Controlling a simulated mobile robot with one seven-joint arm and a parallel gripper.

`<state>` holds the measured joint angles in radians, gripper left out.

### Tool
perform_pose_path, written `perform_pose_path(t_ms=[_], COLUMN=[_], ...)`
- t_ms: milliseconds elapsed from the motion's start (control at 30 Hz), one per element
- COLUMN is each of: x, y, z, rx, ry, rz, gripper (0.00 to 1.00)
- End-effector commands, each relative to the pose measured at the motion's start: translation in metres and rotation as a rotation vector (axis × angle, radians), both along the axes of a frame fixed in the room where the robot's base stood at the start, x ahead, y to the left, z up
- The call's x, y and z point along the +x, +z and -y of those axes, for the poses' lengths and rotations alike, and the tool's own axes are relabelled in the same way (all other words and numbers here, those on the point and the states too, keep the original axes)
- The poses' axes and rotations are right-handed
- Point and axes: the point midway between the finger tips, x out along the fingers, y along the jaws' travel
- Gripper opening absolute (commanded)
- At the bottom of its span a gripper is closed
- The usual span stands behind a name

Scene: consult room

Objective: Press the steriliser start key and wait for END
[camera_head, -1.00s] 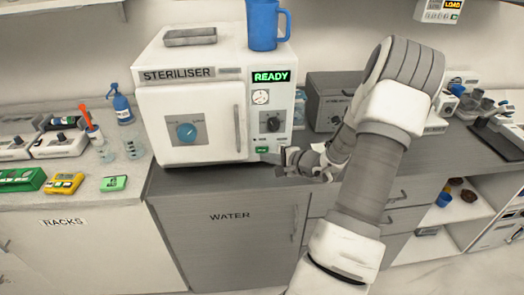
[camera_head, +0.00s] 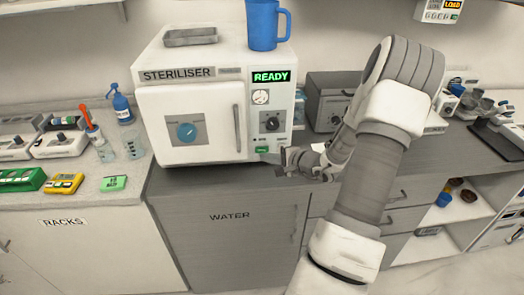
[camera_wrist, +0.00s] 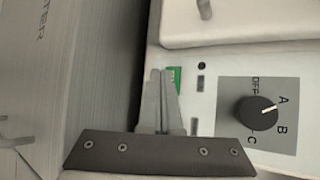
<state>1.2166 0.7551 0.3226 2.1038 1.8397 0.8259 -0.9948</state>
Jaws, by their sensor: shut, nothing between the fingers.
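The white steriliser (camera_head: 215,103) stands on the counter, its door closed. Its display (camera_head: 271,77) reads READY in green. The green start key (camera_head: 262,150) is low on the right panel, below a black knob (camera_head: 272,123). In the wrist view part of the green key (camera_wrist: 177,78) shows just beside and behind the fingertips, and the knob (camera_wrist: 262,110) points near A. My gripper (camera_head: 276,157) is shut and empty at the lower right front of the steriliser, its tips close to the key. I cannot tell whether they touch it; the fingers partly cover the key in the wrist view.
A blue jug (camera_head: 263,25) and a grey tray (camera_head: 190,36) sit on top of the steriliser. A dark grey box (camera_head: 330,100) stands to its right, behind my arm. A display at upper right (camera_head: 453,5) reads LOAD.

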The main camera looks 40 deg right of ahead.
Motion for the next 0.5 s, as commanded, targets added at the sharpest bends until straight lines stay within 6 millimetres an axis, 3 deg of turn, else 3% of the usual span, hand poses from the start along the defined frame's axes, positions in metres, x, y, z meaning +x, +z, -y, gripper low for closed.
perform_pose_path(t_ms=[500], x=[0.0074], y=[0.0003], z=[0.0045], rx=[-0.001], ry=[0.000], rz=[0.000], gripper=[0.00])
